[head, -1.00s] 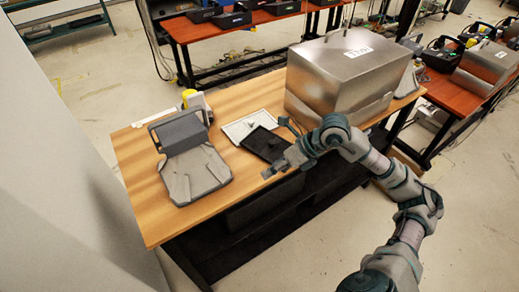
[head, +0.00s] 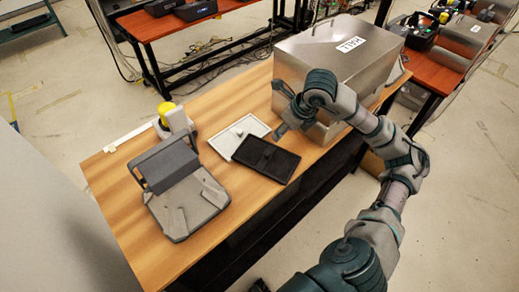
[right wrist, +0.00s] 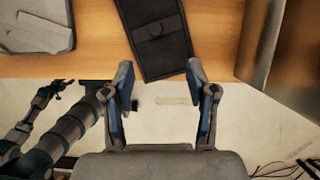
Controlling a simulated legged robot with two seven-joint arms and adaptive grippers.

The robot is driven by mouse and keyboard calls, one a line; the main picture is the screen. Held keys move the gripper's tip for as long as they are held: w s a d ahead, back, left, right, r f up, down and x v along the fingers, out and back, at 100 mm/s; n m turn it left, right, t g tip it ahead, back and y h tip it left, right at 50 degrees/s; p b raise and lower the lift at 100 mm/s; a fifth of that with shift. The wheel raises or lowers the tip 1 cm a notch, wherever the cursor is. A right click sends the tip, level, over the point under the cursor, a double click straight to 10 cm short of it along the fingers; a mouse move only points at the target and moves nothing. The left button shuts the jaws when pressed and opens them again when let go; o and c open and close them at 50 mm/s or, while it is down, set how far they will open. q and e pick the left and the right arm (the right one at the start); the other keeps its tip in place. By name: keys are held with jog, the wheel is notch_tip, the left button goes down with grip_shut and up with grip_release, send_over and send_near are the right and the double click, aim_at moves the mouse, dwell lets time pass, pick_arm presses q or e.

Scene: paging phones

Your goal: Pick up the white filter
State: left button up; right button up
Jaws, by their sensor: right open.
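The white filter (head: 238,137) is a flat white rectangular panel with a small raised grip. It lies on the wooden table between the grey stand and the metal box, with a black panel (head: 266,160) overlapping or close against its near edge. My right gripper (head: 290,120) is in front of the metal box, right of both panels, open and empty. In the right wrist view its two fingers (right wrist: 160,80) are spread below the black panel's near end. The white filter is not clear there.
A large metal box (head: 335,60) stands at the table's right end. A grey stand (head: 185,195) is at left, with a yellow-topped white item (head: 172,118) behind it. Bare wood (head: 235,215) is free along the front edge. Other benches stand behind.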

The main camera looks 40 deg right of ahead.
jog(key=b, duration=0.1)
send_over(268, 153)
jog(key=s, duration=0.1)
notch_tip(268, 153, down, 10)
jog(key=shift+s+f, duration=0.15)
jog(key=shift+d+f, duration=0.15)
jog(key=shift+f, duration=0.4)
jog(key=x, duration=0.3)
jog(key=shift+f, duration=0.85)
pick_arm(q)
jog(key=shift+w+r, duration=0.4)
jog(key=shift+w, duration=0.2)
jog(key=shift+w+r, duration=0.35)
jog(key=shift+w, duration=0.2)
pick_arm(e)
grip_shut()
